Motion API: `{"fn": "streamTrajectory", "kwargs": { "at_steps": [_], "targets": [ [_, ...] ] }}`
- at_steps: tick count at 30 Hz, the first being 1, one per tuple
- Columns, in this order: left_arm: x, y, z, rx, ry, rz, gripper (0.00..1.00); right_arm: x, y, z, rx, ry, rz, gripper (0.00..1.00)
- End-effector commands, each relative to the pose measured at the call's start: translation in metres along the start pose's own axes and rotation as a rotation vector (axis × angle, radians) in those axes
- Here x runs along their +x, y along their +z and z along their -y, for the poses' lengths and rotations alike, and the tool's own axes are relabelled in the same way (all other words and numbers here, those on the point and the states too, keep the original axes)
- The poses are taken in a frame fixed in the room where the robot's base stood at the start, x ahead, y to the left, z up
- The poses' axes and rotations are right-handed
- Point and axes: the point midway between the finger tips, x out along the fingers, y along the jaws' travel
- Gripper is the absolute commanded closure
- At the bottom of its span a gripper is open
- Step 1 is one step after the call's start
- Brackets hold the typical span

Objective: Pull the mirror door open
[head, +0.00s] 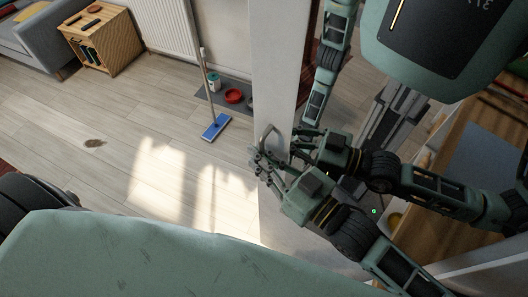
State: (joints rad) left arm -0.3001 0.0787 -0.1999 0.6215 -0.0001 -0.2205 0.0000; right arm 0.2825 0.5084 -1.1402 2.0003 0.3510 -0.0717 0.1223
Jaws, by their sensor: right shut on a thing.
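The mirror door (278,75) shows a pale upright frame just right of centre, with mirror glass to its right. The glass appears to reflect my body and arm. A loop-shaped metal handle (268,135) stands out from the pale frame. My right gripper (263,166) is at the handle, its fingers closed around its lower part. A second gripper shape just right of it looks like its reflection. My arm hides the door's lower part, and I cannot tell how far the door is open. My left gripper is not in view.
Open wooden floor lies left of the door. A blue flat mop (216,127) stands near a grey mat with a red bowl (234,96). A radiator (168,30), a wooden cabinet (104,42) and a grey sofa (45,42) are at the back left.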

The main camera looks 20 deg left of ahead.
Motion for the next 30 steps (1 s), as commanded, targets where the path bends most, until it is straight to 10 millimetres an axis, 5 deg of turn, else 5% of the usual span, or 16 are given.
{"fn": "streamTrajectory", "kwargs": {
  "at_steps": [4, 5, 8, 22, 30],
  "targets": [
    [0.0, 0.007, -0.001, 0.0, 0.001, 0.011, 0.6, 0.001, -0.004, 0.0, -0.001, 0.0, -0.01, 1.0],
    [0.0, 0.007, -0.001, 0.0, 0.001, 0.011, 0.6, 0.001, -0.004, 0.0, -0.001, 0.0, -0.01, 0.9],
    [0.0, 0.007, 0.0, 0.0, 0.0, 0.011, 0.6, 0.001, -0.004, 0.0, -0.001, 0.0, -0.008, 0.83],
    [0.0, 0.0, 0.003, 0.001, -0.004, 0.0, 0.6, -0.003, -0.001, -0.001, 0.0, 0.001, -0.002, 0.83],
    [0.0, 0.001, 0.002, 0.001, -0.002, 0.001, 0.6, -0.046, 0.001, -0.001, 0.0, 0.002, 0.002, 0.83]
  ]
}}
